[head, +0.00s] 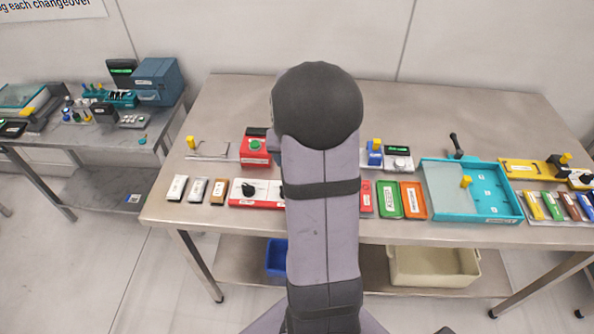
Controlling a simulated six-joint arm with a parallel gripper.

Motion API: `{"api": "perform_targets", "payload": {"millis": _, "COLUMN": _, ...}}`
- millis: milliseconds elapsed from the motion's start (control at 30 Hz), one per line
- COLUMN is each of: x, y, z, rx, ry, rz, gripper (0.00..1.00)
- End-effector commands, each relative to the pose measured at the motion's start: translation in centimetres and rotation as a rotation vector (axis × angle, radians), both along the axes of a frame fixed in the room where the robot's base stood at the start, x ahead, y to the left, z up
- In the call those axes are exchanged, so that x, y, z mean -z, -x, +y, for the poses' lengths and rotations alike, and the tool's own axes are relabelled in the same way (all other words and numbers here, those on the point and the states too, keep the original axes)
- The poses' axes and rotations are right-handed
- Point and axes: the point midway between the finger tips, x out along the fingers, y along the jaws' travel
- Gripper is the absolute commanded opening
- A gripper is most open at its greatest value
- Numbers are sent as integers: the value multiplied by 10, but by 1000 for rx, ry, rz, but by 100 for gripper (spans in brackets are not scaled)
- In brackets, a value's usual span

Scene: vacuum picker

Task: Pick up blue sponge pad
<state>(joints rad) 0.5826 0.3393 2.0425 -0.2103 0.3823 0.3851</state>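I cannot make out for certain which thing is the blue sponge pad. A small blue flat piece (587,206) lies at the far right end of the table, the last in a row of coloured pieces and close to the picture's edge. A small blue block (375,158) with a yellow top stands right of my arm. My own arm rises through the middle of the head view and covers the centre of the table. My gripper does not show, so its place and what it holds are hidden.
A teal tray (428,205) with a clear cover sits right of centre on the metal table (440,112). Green (389,200) and orange (413,201) labelled pieces lie beside it. A red button box (254,150) stands left of my arm. The table's back strip is clear.

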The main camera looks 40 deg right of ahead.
Motion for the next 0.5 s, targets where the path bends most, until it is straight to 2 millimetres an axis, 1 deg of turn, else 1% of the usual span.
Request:
{"api": "perform_targets", "payload": {"millis": 133, "x": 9, "y": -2, "z": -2, "rx": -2, "ry": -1, "rz": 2, "gripper": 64}}
{"api": "perform_targets", "payload": {"millis": 367, "x": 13, "y": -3, "z": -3, "rx": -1, "ry": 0, "rz": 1, "gripper": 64}}
{"api": "perform_targets", "payload": {"millis": 500, "x": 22, "y": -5, "z": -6, "rx": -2, "ry": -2, "rz": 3, "gripper": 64}}
